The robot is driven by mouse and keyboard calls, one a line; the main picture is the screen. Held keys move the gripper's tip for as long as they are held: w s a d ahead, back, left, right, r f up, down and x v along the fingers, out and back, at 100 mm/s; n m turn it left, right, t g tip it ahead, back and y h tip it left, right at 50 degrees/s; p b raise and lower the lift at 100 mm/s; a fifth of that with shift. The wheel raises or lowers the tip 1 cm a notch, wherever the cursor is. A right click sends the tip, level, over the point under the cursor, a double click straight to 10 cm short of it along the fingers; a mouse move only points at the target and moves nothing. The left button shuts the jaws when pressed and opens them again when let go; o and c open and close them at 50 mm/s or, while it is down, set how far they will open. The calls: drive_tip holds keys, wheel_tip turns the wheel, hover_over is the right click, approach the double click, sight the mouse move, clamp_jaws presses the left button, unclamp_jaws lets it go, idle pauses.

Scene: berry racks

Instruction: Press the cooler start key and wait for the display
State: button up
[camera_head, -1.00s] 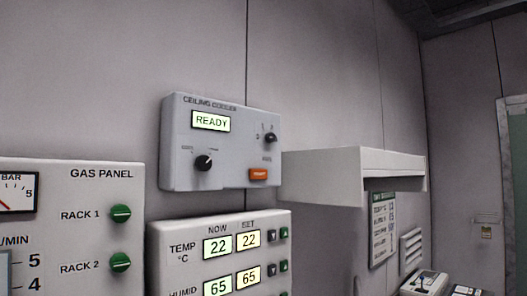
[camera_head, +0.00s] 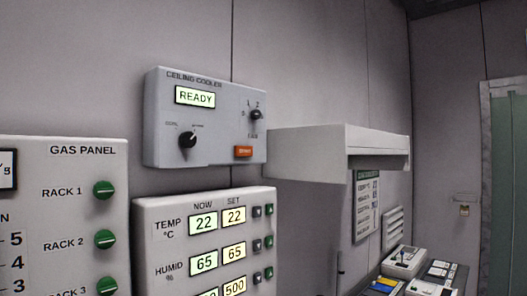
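The ceiling cooler panel (camera_head: 215,130) is a light grey box on the wall, left of the picture's middle. Its lit display (camera_head: 195,97) reads READY. The orange start key (camera_head: 243,151) is at the panel's lower right; its lettering is too small to read surely. A black knob (camera_head: 187,140) sits at the lower left, and a small black selector knob (camera_head: 256,115) with numbers around it sits at the upper right. My gripper is not in view, and nothing covers the panel.
The gas panel (camera_head: 70,148) with green knobs is at the lower left. A climate panel (camera_head: 170,207) with temperature and humidity displays hangs below the cooler. A white shelf or hood (camera_head: 310,150) juts out right of the cooler. Devices (camera_head: 404,262) stand at the lower right, near a greenish door (camera_head: 508,190).

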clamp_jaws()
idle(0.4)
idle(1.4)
